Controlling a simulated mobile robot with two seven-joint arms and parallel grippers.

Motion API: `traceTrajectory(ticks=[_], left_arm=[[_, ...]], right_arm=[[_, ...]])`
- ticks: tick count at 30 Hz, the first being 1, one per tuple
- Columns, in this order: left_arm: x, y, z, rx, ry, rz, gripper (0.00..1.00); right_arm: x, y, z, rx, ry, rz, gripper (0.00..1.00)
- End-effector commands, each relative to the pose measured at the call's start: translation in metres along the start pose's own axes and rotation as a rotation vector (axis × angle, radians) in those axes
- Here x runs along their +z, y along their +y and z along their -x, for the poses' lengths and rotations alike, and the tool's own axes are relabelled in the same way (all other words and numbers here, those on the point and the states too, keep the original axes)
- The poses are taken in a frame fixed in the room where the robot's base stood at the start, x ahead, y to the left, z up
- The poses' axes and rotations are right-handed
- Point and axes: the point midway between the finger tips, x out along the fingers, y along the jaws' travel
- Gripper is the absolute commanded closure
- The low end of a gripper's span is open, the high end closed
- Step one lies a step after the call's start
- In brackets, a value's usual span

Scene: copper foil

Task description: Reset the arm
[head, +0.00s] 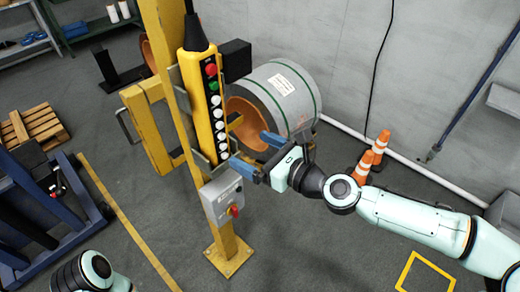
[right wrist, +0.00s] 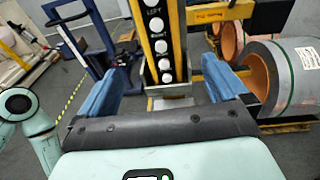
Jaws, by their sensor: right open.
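My right gripper (head: 254,154) is open, with its two blue fingers spread and nothing between them. It reaches in from the right toward a yellow control pendant (head: 196,82) with red, green and white buttons. In the right wrist view the pendant (right wrist: 142,42) stands upright beyond the gap between the open fingers (right wrist: 160,86); the gripper looks apart from it. My right arm (head: 415,216) stretches out to the right. Part of my left arm (head: 88,272) shows at the lower left; its gripper is out of the picture.
A yellow post (head: 228,245) carries a grey switch box (head: 220,201) with a red knob. A large wrapped copper coil (head: 284,95) lies behind my right gripper. Orange cones (head: 373,150) stand by the wall. A blue frame (head: 75,190) and a wooden pallet (head: 33,127) are at left.

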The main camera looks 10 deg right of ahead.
Motion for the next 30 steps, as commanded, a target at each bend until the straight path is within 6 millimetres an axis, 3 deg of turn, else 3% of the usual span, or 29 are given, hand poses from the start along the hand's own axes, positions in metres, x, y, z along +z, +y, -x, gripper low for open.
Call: traceTrajectory(ticks=[10, 14, 17, 22, 26, 30], left_arm=[[0.002, 0.0, 0.003, -0.002, -0.005, 0.001, 1.0], [0.002, 0.001, 0.006, -0.001, -0.005, 0.001, 1.0], [0.002, 0.004, 0.012, -0.001, -0.003, 0.0, 1.0], [0.001, 0.008, 0.024, 0.001, 0.001, -0.002, 1.0], [0.0, 0.011, 0.032, 0.002, 0.004, -0.003, 1.0], [-0.001, 0.015, 0.042, 0.003, 0.008, -0.004, 1.0]], right_arm=[[-0.001, 0.0, 0.012, 0.0, 0.001, 0.004, 0.0], [-0.021, -0.004, 0.007, 0.002, 0.031, 0.046, 0.0], [-0.059, -0.009, -0.002, 0.018, 0.091, 0.134, 0.0], [-0.158, 0.003, -0.017, 0.11, 0.241, 0.359, 0.0], [-0.238, 0.03, -0.016, 0.243, 0.354, 0.554, 0.0], [-0.32, 0.07, 0.002, 0.442, 0.453, 0.779, 0.0]])
